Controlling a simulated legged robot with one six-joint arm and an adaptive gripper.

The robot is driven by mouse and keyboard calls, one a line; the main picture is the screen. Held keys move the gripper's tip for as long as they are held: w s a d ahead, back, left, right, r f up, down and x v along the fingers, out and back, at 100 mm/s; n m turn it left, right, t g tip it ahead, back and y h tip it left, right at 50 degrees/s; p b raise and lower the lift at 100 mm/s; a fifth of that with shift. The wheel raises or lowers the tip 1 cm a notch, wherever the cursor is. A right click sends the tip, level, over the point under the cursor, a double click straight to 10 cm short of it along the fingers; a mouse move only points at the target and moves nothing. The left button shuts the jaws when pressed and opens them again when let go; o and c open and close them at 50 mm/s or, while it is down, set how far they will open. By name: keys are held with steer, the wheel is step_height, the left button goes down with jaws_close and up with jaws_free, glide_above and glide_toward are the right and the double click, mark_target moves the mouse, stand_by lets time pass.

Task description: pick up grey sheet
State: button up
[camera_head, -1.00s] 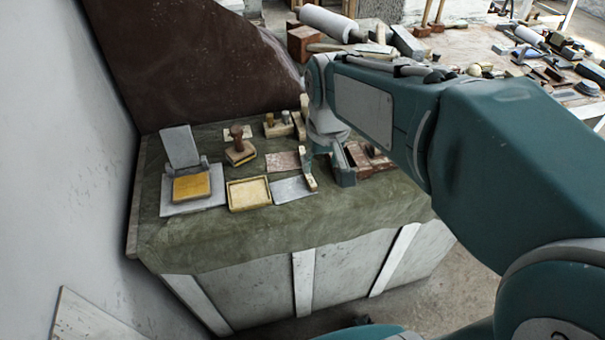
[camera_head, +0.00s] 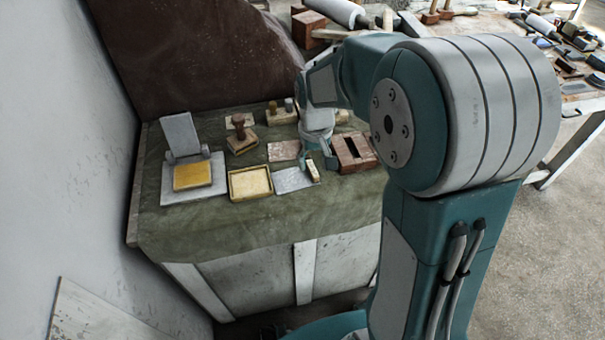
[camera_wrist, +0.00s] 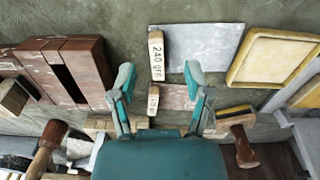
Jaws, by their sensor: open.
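The grey sheet (camera_head: 290,182) lies flat on the green cloth, right of a shallow tray in the head view. It also shows in the wrist view (camera_wrist: 205,48) beyond my fingertips. A pale block (camera_wrist: 157,57) marked "240 grit" rests along the sheet's left edge in the wrist view. My gripper (camera_wrist: 158,74) is open and empty, its fingers spread on either side of a line through that block. In the head view my gripper (camera_head: 318,163) hangs near the sheet's right end. I cannot tell its exact height.
A reddish sheet (camera_wrist: 176,97) with a smaller block (camera_wrist: 153,101) lies beside the grey sheet. A yellow-lined tray (camera_head: 250,195) and a brown slotted block (camera_head: 352,152) stand on either side. A stamp (camera_head: 241,140) stands behind. The cloth's front is clear.

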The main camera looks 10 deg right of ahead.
mark_target(315, 173)
step_height(315, 173, down, 4)
steer(key=shift+d+f, duration=0.15)
jaws_close()
stand_by(0.3)
